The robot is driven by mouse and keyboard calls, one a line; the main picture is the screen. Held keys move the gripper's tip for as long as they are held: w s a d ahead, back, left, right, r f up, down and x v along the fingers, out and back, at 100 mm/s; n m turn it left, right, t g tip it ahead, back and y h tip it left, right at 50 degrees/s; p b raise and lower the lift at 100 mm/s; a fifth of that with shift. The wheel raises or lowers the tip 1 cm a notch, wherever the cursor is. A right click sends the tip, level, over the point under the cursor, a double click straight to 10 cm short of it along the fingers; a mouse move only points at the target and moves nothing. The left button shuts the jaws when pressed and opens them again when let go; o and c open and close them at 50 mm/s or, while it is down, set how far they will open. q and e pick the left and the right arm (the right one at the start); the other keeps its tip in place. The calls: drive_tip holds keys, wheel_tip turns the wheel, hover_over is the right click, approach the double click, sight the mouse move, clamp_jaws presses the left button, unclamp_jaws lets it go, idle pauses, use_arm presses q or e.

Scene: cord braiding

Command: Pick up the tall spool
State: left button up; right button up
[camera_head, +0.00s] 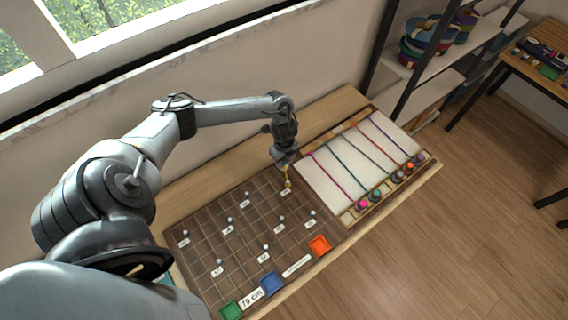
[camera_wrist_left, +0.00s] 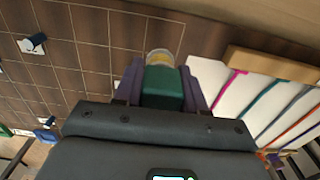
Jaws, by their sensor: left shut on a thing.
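My left gripper (camera_head: 285,163) points down at the back right part of the dark grid board (camera_head: 206,228). It is shut on a slim brass-coloured spool (camera_head: 288,184), whose lower part shows below the fingers. In the left wrist view, the spool's pale round end (camera_wrist_left: 159,57) shows beyond the fingers, with a green part between them. I cannot tell whether the spool touches the board. My right gripper is not in view.
Several small white-topped pegs with labels stand across the board.

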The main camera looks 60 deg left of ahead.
use_arm(q)
drive_tip(key=w+d+r+p, duration=0.1)
drive_tip(key=w+d+r, duration=0.6)
drive_tip(key=d, duration=0.2)
drive_tip(key=shift+w+r+p, duration=0.3)
drive_tip(key=shift+r+p, duration=0.05)
drive_tip(key=shift+p, duration=0.05)
drive_tip(key=shift+s+a, duration=0.1)
drive_tip(key=shift+a, duration=0.05)
drive_tip(key=shift+s+a+f+p, duration=0.3)
drive_tip(key=shift+s+a, duration=0.9)
drive_tip(key=shift+a, duration=0.25)
drive_tip(key=shift+s+a+f+p, duration=0.25)
drive_tip(key=shift+s+a, duration=1)
drive_tip(key=shift+a, duration=0.15)
drive_tip(key=shift+s+a+f+p, duration=0.3)
drive_tip(key=shift+s+a, duration=0.9)
drive_tip(key=shift+a, duration=0.25)
